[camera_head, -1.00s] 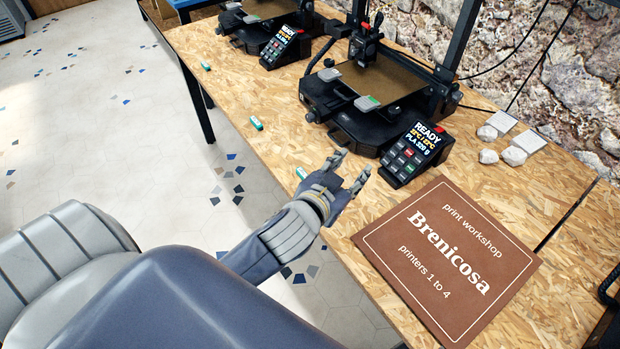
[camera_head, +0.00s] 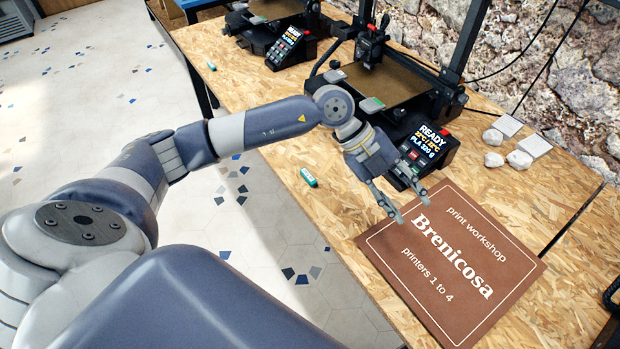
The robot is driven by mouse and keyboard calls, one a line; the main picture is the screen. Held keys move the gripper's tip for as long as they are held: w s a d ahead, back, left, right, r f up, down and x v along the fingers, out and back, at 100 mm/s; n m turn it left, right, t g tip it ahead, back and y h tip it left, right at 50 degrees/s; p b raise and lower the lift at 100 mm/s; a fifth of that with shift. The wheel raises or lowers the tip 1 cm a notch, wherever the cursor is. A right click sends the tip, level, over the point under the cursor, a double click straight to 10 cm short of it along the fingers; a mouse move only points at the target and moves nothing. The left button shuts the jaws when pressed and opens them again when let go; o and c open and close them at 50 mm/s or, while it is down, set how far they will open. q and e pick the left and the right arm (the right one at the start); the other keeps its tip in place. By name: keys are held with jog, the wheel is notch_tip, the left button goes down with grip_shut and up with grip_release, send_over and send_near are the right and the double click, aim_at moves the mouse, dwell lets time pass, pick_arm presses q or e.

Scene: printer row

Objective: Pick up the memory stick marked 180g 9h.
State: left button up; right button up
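A small green memory stick (camera_head: 308,177) lies on the chipboard table near its left edge. Another small green stick (camera_head: 212,66) lies farther back along the same edge. Their markings are too small to read. The middle stick seen earlier is hidden behind my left arm. My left gripper (camera_head: 412,207) is open, with its fingers apart and nothing between them. It is over the left edge of the brown mat, in front of the nearer printer's display and to the right of the nearer stick. My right gripper is not in view.
A second printer (camera_head: 275,30) stands farther back. The brown Brenicosa mat (camera_head: 480,235) lies at the front. Pale stones (camera_head: 519,159) lie at the right. Bare table surrounds the nearer stick.

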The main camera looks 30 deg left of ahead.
pick_arm(q)
jog(key=w+a+f+n+y, duration=0.2)
jog(key=a+y, duration=0.3)
jog(key=a, duration=0.8)
jog(key=n+y, duration=0.2)
jog(key=y, duration=0.2)
send_over(314, 182)
jog(key=f, duration=0.3)
jog(key=shift+a+f+g, duration=0.2)
jog(key=shift+f+g, duration=0.15)
jog(key=shift+g, duration=0.05)
jog(key=shift+d+f+p, duration=0.15)
jog(key=shift+f+p, duration=0.7)
jog(key=shift+f, duration=2.25)
jog(key=c, duration=0.9)
